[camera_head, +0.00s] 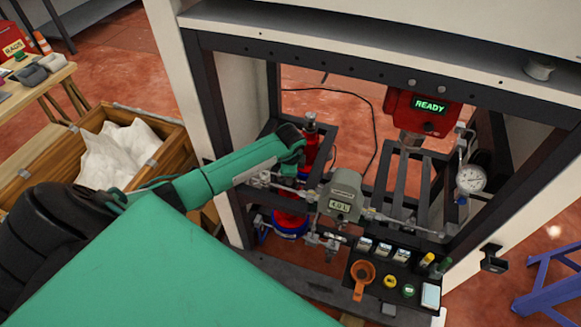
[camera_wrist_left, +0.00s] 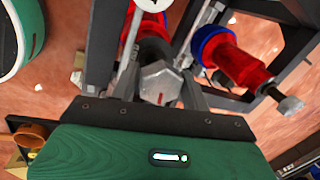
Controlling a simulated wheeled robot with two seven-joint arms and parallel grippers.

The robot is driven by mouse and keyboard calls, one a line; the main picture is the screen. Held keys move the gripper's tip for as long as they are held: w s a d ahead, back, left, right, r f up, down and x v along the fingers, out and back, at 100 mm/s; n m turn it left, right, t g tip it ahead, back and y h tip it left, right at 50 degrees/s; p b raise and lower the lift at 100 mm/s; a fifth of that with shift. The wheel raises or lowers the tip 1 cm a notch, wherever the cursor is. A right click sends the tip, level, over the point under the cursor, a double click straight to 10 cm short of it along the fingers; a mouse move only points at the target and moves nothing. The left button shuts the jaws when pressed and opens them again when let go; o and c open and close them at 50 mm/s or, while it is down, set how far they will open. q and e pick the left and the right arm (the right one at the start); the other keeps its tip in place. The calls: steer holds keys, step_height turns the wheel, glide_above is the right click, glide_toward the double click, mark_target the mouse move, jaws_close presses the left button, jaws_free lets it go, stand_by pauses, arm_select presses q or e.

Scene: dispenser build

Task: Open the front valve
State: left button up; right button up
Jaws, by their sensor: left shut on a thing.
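The front valve appears as a grey metal hexagonal piece (camera_wrist_left: 160,82) between the fingers of my left gripper (camera_wrist_left: 162,97) in the wrist view. The fingers are shut on it. In the head view my green left arm reaches in from the left, and its gripper (camera_head: 288,178) points down at the metal pipe run left of the grey flow meter (camera_head: 342,197), which reads 4.0 L. The hand hides most of the valve there, so its turn angle cannot be told. My right gripper is not in view.
A red unit (camera_head: 423,112) showing READY hangs above the right side. A pressure gauge (camera_head: 470,179) stands at the right. Red bottles, one with a blue collar (camera_wrist_left: 212,42), are close to the hand.

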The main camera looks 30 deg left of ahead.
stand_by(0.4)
arm_select(q)
steer(key=shift+r+n+p, duration=0.1)
steer(key=shift+n+p, duration=0.3)
steer(key=shift+n, duration=1)
steer(key=o, duration=0.9)
steer(key=shift+n+y, duration=0.3)
steer(key=shift+p, duration=0.3)
steer(key=shift+w+a+p+v, duration=0.15)
steer(key=shift+p+v, duration=0.75)
steer(key=shift+v, duration=0.2)
steer(key=shift+w+a+p+v, duration=0.2)
steer(key=shift+p+v, duration=0.7)
steer(key=shift+v, duration=0.25)
steer(key=shift+w+a+p+v, duration=0.15)
steer(key=shift+p+v, duration=0.75)
steer(key=shift+v, duration=0.2)
steer(key=shift+r, duration=0.15)
